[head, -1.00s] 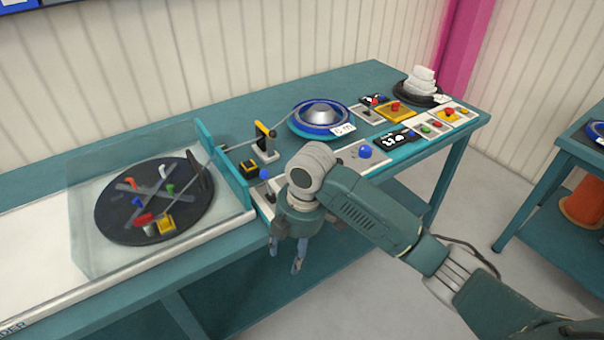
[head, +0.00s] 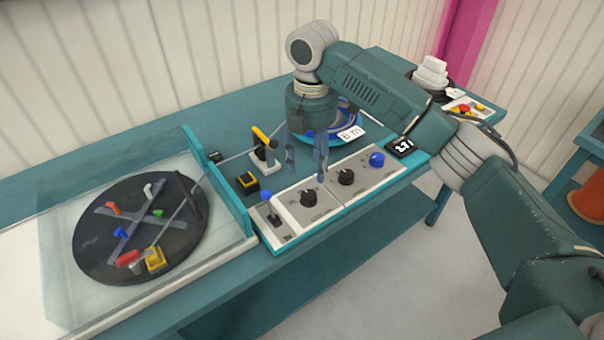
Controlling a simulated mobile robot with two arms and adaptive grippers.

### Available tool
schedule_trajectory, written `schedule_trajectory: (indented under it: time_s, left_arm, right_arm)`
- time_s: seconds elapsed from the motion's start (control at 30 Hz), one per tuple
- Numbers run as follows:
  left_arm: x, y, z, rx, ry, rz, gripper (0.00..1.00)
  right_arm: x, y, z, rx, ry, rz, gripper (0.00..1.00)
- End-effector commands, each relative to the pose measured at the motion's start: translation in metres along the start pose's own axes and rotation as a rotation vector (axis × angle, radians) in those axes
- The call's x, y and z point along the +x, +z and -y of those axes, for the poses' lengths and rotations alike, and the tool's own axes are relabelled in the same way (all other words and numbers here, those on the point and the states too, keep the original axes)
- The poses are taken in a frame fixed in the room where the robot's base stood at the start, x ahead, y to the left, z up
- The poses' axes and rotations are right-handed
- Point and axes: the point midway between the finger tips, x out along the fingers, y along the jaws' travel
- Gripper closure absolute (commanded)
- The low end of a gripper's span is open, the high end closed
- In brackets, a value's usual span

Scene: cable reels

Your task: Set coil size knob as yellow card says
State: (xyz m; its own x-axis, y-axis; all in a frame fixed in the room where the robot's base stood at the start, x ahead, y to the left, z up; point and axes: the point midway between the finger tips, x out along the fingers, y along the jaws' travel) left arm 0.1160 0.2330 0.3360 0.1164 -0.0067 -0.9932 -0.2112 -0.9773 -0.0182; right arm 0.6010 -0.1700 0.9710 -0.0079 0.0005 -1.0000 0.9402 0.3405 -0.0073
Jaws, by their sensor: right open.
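Two black knobs sit on the pale control panel (head: 327,197): a front-left knob (head: 308,197) and a back-right knob (head: 346,177). The panel labels are too small to read, so I cannot tell which is the coil size knob. I cannot make out a yellow card. My right gripper (head: 305,165) points down with its fingers apart and nothing between them. In the picture it is just above and behind the front-left knob, with no clear contact. My left gripper is not in view.
A guarded black turntable (head: 130,240) with coloured pieces is at left. Behind my gripper is a blue reel with a white "6 m" tag (head: 351,133). A small display (head: 400,147) is at right.

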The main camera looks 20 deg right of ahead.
Motion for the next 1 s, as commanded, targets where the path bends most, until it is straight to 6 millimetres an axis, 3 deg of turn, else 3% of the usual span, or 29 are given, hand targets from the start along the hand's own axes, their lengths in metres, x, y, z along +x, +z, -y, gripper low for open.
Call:
schedule_trajectory:
  time_s: [0.17, 0.4, 0.53, 0.73, 0.9, 1.0]
  left_arm:
    - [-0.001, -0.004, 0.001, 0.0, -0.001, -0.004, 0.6]
    - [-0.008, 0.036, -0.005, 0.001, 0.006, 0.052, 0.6]
    - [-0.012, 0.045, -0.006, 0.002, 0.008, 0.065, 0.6]
    - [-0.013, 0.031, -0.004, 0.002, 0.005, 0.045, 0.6]
    - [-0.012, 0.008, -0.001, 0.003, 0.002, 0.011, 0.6]
    - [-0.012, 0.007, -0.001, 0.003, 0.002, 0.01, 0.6]
  right_arm:
    - [0.007, 0.001, 0.0, -0.001, -0.002, 0.0, 0.5]
    - [0.049, 0.001, 0.001, -0.001, -0.004, 0.001, 0.5]
    - [0.073, 0.001, 0.001, -0.001, -0.003, 0.001, 0.5]
    - [0.099, 0.001, 0.0, 0.0, -0.001, 0.001, 0.5]
    - [0.106, 0.001, 0.0, -0.001, 0.001, 0.001, 0.5]
    - [0.107, 0.001, 0.0, -0.002, 0.001, 0.001, 0.5]
